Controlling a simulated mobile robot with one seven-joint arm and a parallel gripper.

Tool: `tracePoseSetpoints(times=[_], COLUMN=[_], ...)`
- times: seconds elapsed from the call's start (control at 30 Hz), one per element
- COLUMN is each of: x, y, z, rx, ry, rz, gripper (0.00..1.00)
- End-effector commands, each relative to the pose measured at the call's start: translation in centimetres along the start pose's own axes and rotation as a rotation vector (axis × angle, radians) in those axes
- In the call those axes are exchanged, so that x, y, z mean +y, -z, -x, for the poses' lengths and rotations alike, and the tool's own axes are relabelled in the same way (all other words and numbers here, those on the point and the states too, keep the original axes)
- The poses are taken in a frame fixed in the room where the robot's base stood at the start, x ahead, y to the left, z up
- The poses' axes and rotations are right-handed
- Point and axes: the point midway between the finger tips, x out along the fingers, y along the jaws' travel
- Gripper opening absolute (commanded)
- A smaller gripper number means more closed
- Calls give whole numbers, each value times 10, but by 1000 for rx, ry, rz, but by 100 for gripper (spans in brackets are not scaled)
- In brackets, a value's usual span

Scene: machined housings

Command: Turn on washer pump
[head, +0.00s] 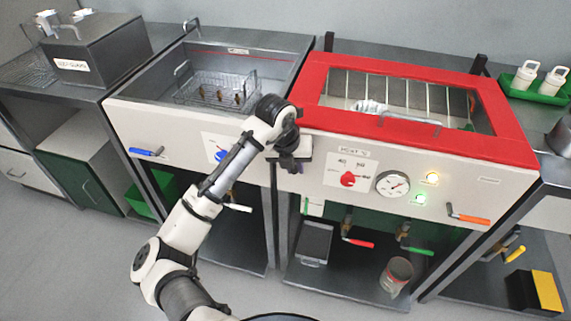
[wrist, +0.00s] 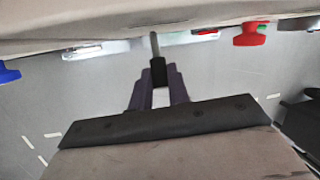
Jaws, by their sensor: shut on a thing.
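My gripper (head: 291,160) is at the front panels, near the gap between the left wash tank (head: 166,115) and the red-framed tank (head: 313,88). In the wrist view my gripper (wrist: 158,92) is shut on a black-tipped lever (wrist: 157,68) whose grey stem rises toward the panel. In the head view the lever is hidden behind my gripper. I see no readable label that names the washer pump. A blue knob (head: 221,156) is left of my gripper and a red knob (head: 348,179) is right of it.
An orange handle (head: 468,215) and a blue handle (head: 146,152) stick out in front. A wire basket (head: 214,88) sits in the left tank.

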Motion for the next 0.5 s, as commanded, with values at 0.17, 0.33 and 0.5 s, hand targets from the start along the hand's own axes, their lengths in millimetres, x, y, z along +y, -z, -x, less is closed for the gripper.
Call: tracePoseSetpoints(times=[0.17,0.33,0.5], x=[2,2,2], y=[-2,-2,-2], z=[3,3,3], rx=[41,41,40], ry=[-9,-8,-8], rz=[8,8,8], gripper=[0,0,29])
